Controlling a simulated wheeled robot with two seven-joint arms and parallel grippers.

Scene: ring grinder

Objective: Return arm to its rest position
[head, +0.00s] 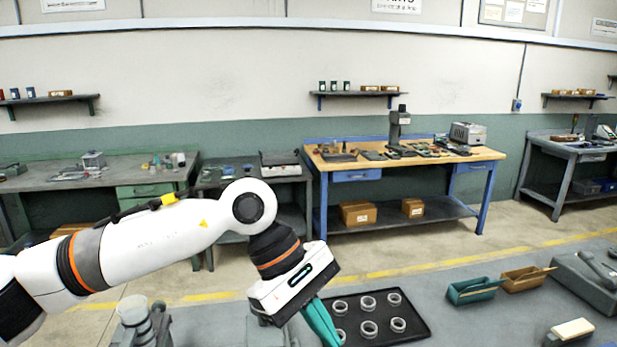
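My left arm, white with orange bands, reaches in from the left and bends down at the elbow. My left gripper (328,338) hangs at the bottom centre, beside the left edge of a black tray (416,338). A teal finger-like part shows below the gripper body, and its lower end runs toward the bottom of the picture. I cannot tell whether the fingers are apart or holding anything. Several metal rings (369,329) lie in rows in the tray, some close to the gripper. My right arm and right gripper are not in view.
A teal bin (471,291) and a tan bin (526,279) stand right of the tray. A grey machine (588,284) and a block with a pale top (572,330) are at the right. A grey device (138,318) stands lower left. Workbenches line the wall.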

